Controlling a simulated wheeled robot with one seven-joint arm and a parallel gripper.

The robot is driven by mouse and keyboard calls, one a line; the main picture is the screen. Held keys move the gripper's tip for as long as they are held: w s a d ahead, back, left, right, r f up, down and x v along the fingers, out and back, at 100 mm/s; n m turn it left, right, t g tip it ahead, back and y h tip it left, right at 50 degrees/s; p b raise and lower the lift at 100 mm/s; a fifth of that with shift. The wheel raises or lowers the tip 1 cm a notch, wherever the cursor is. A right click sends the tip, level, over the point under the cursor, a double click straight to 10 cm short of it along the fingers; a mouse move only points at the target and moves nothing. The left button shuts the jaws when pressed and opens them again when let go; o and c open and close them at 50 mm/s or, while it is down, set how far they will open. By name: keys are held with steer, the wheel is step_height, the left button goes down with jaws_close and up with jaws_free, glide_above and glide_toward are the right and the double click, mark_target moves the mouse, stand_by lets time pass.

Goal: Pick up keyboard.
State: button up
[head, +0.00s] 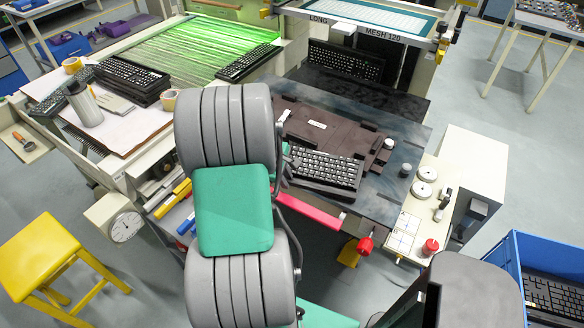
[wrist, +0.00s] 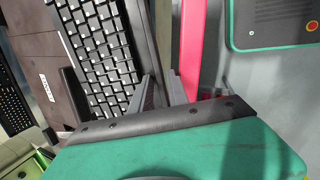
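A black keyboard with pale grey keys (head: 325,168) lies on the dark press table, at the front edge of a dark brown plate. It also fills the upper left of the wrist view (wrist: 100,50). My gripper (wrist: 161,88) is at the keyboard's near end. Its two grey fingers stand apart, one over the keyboard's edge and the other beyond it, with the black edge running toward the gap. I see no clear contact.
The brown plate (head: 300,122) lies behind the keyboard. A red bar (head: 305,208) runs along the table front, close to my gripper in the wrist view (wrist: 190,50). Other keyboards lie at left (head: 133,75), and in a blue crate (head: 530,255). A yellow stool (head: 40,255) stands front left.

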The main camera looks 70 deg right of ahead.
jaws_close()
steer(key=shift+r, duration=0.15)
stand_by(1.2)
